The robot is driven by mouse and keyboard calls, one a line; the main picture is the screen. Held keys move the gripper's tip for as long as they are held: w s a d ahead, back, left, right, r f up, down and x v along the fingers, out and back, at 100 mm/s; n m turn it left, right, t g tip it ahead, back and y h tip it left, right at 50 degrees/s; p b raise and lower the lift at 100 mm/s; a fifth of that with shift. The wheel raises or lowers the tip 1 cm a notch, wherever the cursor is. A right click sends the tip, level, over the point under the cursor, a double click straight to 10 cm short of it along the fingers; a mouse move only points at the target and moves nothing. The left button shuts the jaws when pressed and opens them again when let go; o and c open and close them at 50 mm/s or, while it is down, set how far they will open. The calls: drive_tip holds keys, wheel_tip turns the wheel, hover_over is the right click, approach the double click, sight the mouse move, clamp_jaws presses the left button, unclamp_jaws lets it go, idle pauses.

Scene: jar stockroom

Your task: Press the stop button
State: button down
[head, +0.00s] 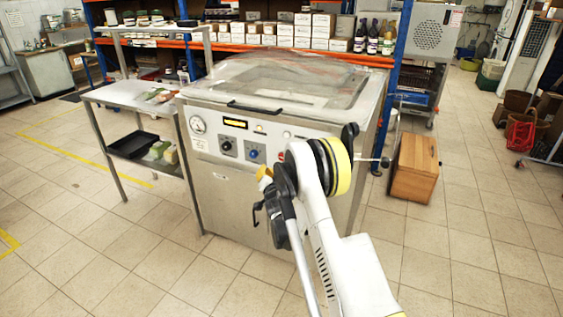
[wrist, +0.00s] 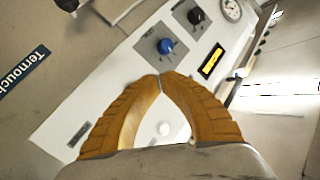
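A steel machine (head: 232,188) with a clear lid stands in the middle of the head view. Its front panel (head: 212,142) carries the controls. A small red spot (head: 281,156), perhaps the stop button, shows right of the blue knob (head: 253,154), partly behind my arm. No red button shows in the wrist view; my fingers cover part of the panel there. My gripper (wrist: 160,78) has its yellow fingertips together in front of the panel, beside the blue knob (wrist: 165,46). Nothing is seen held. Contact with the panel cannot be told.
A black knob (wrist: 196,15), a yellow display (wrist: 211,62) and a gauge (wrist: 231,10) are on the panel. A pale round button (wrist: 164,128) shows between my fingers. A side table (head: 125,95) stands left, a wooden box (head: 415,168) right. Front floor is clear.

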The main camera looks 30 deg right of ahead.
sight(276, 155)
drive_tip(key=shift+d+f, duration=0.1)
drive_tip(key=shift+f, duration=0.45)
drive_tip(key=shift+w+d, duration=0.9)
drive_tip(key=shift+d, duration=0.25)
drive_tip(key=shift+w+d, duration=0.95)
drive_tip(key=shift+d, duration=0.25)
drive_tip(key=shift+w+d, duration=0.9)
drive_tip(key=shift+d, duration=0.25)
drive_tip(key=shift+w+d, duration=0.25)
drive_tip(key=shift+d, duration=0.05)
drive_tip(key=shift+w+d, duration=0.25)
drive_tip(key=shift+d, duration=0.1)
drive_tip(key=shift+s+a, duration=0.5)
drive_tip(key=shift+a, duration=0.15)
